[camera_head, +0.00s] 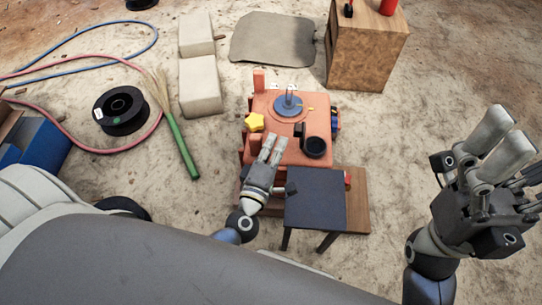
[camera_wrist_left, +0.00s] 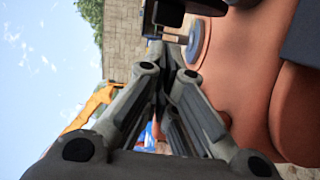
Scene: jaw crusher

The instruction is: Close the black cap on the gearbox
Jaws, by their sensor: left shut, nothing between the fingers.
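The orange gearbox (camera_head: 268,112) stands in the middle of the head view, with a blue disc (camera_head: 289,104) and a yellow star knob (camera_head: 254,122) on it. A round black ring-like part (camera_head: 314,147) sits at its near right, with a small upright black piece (camera_head: 299,130) beside it. I cannot tell exactly how the cap is angled. My left gripper (camera_head: 272,146) is shut and empty over the near side of the gearbox, left of the black parts. In the left wrist view its fingertips (camera_wrist_left: 163,62) point toward a black part (camera_wrist_left: 168,12). My right gripper (camera_head: 502,138) is far right, away from the gearbox.
A small dark table (camera_head: 315,198) stands in front of the gearbox, close to my left gripper. A wooden cabinet (camera_head: 365,55) is behind right. Pale blocks (camera_head: 199,85), a broom (camera_head: 182,145) and a black reel (camera_head: 120,110) lie left. Sandy ground right of the gearbox is clear.

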